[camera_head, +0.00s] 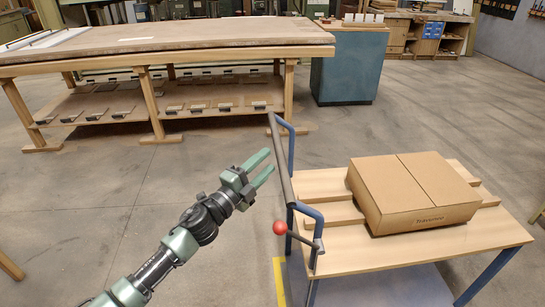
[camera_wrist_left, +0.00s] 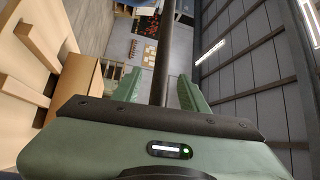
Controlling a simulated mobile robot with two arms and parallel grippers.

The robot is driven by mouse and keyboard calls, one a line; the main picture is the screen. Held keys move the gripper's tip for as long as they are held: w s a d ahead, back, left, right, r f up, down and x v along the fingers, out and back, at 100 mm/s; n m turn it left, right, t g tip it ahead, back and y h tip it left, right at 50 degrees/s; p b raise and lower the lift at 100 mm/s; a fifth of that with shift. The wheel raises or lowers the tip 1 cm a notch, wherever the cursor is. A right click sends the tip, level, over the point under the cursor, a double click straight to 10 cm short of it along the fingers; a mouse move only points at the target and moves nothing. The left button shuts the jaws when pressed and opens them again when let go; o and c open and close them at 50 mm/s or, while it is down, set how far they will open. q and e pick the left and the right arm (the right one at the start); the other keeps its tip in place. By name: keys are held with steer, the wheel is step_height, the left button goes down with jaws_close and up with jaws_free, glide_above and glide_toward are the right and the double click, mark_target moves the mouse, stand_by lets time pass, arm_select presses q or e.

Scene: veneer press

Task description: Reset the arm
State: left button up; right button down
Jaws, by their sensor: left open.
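My left arm comes in from the lower left in the head view. Its green gripper (camera_head: 262,166) is open and empty, with its fingers pointing up and right toward the dark handlebar of the cart. In the left wrist view the open fingers (camera_wrist_left: 158,92) show with the dark bar (camera_wrist_left: 163,50) appearing between them; I cannot tell whether they touch it. My right gripper is not in view.
A cart (camera_head: 360,262) with a wooden top carries a closed cardboard box (camera_head: 415,190). A lever with a red knob (camera_head: 280,228) stands at its left end. A long workbench (camera_head: 170,45) and a teal cabinet (camera_head: 348,68) stand behind. The floor between is clear.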

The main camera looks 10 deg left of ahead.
arm_select(q)
steer(key=shift+s+a, duration=0.1)
steer(key=shift+s, duration=0.2)
steer(key=shift+f, duration=0.1)
